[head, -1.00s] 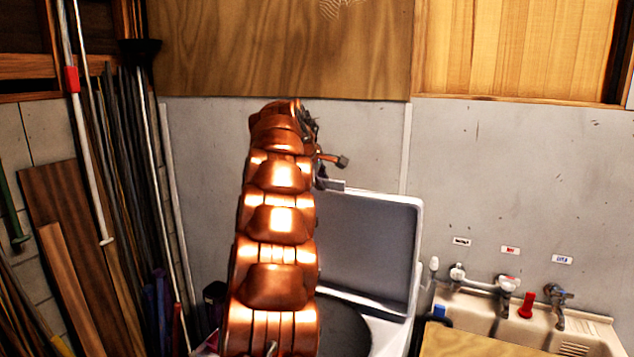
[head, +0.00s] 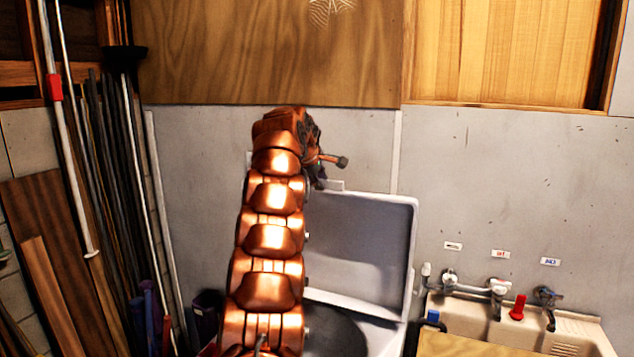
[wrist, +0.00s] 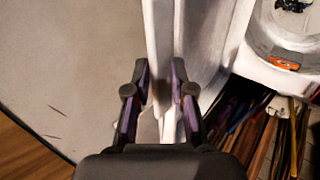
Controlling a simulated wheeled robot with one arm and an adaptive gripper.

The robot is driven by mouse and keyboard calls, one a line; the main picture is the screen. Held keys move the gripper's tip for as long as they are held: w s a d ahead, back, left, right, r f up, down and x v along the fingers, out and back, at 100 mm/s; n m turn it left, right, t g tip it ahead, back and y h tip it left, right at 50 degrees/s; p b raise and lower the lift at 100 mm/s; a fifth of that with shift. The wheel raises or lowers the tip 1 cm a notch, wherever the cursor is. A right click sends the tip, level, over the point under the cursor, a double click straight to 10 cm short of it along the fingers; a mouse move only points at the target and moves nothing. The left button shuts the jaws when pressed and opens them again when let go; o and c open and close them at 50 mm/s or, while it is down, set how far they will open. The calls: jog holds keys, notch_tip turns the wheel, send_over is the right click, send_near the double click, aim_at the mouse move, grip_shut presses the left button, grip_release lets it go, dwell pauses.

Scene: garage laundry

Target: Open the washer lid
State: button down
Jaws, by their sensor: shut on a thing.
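The washer lid (head: 362,245) stands raised, nearly upright, with its grey inner face and white rim in the head view. Below it is the washer (head: 385,335), its dark round opening partly hidden by my copper arm. My gripper (wrist: 159,68) is shut on the lid's edge; in the wrist view the pale lid edge (wrist: 160,40) runs between its two dark fingers. In the head view the gripper is mostly hidden behind the end of my arm, at the lid's upper left corner.
A beige sink (head: 470,318) with several taps stands right of the washer. Long poles (head: 105,180) and boards (head: 60,235) lean at the left. A grey wall (head: 520,180) is close behind the lid, with wooden panels (head: 270,50) above.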

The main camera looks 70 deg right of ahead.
jog(key=shift+d+f, duration=0.3)
jog(key=shift+d, duration=0.35)
jog(key=shift+d, duration=0.1)
jog(key=c, duration=1.2)
grip_release()
jog(key=shift+d, duration=0.15)
jog(key=shift+c, duration=0.2)
jog(key=shift+r, duration=0.2)
jog(key=v, duration=1.2)
jog(key=shift+w, duration=0.1)
